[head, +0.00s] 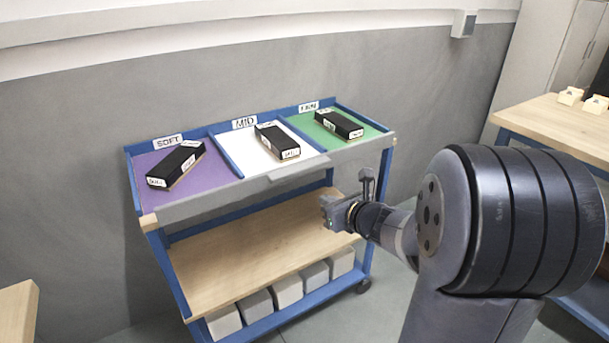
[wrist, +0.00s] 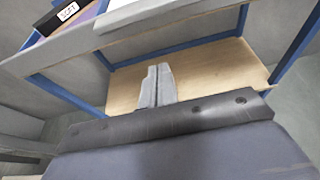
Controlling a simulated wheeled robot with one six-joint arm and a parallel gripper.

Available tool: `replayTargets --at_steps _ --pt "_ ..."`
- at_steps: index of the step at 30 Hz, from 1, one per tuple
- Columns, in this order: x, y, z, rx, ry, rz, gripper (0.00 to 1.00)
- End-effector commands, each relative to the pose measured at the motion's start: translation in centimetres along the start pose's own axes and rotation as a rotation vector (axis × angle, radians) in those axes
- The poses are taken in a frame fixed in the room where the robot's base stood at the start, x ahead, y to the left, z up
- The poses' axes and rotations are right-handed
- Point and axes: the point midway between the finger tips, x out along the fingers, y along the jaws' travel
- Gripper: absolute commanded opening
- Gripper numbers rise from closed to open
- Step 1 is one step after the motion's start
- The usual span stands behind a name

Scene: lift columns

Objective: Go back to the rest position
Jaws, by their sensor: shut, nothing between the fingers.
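My gripper (head: 326,212) is in front of the blue cart, at about the height between its top tray and its wooden middle shelf (head: 250,262). In the wrist view the two grey fingers (wrist: 155,88) lie side by side, shut and empty, with the wooden shelf behind them. My gripper touches nothing that I can see. The cart's top has a purple section (head: 218,178), a white section (head: 232,150) and a green section (head: 370,130), labelled SOFT, MID and FIRM. One black block lies in each: purple (head: 176,164), white (head: 277,141), green (head: 339,124).
Several pale grey blocks (head: 287,290) stand on the cart's bottom shelf. A wooden table (head: 545,125) with small cream pieces (head: 570,96) is at the right. Another wooden table corner (head: 17,312) is at the lower left. A grey wall (head: 80,130) stands behind the cart.

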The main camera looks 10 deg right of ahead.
Motion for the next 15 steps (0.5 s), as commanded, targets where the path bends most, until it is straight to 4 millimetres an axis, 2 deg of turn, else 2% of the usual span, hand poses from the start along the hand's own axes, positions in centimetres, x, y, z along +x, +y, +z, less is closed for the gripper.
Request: replayTargets --at_steps 10,15 --pt "0.1 0.0 -0.1 0.0 0.001 0.001 0.0" --pt "1.5 0.1 -0.1 0.0 0.002 0.002 0.0"
